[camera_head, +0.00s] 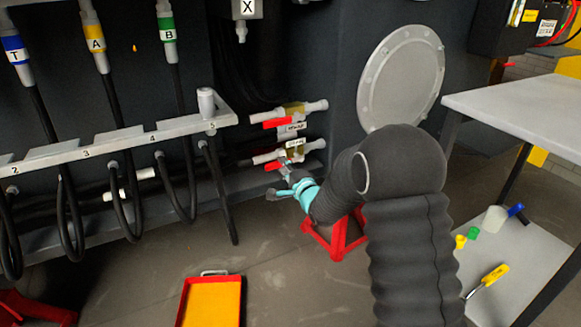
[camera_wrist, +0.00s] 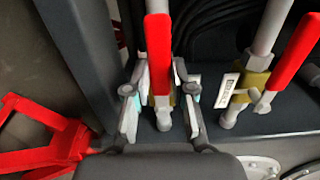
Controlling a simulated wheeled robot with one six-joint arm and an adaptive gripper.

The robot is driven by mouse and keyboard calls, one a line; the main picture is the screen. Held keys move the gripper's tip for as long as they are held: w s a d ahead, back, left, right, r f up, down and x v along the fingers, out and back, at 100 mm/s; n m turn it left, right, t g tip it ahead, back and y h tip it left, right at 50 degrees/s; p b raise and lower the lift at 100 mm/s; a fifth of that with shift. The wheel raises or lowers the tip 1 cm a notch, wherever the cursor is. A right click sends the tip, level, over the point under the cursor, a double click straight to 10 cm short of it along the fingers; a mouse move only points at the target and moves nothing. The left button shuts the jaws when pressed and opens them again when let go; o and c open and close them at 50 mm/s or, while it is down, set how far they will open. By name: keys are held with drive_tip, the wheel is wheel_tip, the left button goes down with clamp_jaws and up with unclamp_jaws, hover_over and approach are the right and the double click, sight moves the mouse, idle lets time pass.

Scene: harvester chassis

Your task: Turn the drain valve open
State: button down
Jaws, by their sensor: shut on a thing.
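Two valves with red lever handles sit one above the other on the dark chassis wall. The upper valve (camera_head: 291,112) and lower valve (camera_head: 290,153) each have a brass body, a pale pipe and a small label; I cannot read surely which is the drain. My gripper (camera_head: 287,173), with teal parts, reaches the lower valve. In the wrist view my gripper (camera_wrist: 160,98) is shut around the red handle (camera_wrist: 158,45), one finger on each side. That handle lies roughly along its pipe. The other valve's red handle (camera_wrist: 295,50) is to the right, apart from my fingers.
A grey rail (camera_head: 120,143) with hanging black hoses is left of the valves. A round plate (camera_head: 400,75) is at the upper right. A red stand (camera_head: 335,238) is below my arm. A yellow tray (camera_head: 211,302) lies on the floor. A table (camera_head: 525,100) stands right.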

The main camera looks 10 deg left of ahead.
drive_tip(key=shift+w+r, duration=0.15)
drive_tip(key=shift+r, duration=0.1)
drive_tip(key=c, duration=1)
unclamp_jaws()
drive_tip(key=shift+f, duration=0.1)
drive_tip(key=v, duration=1.2)
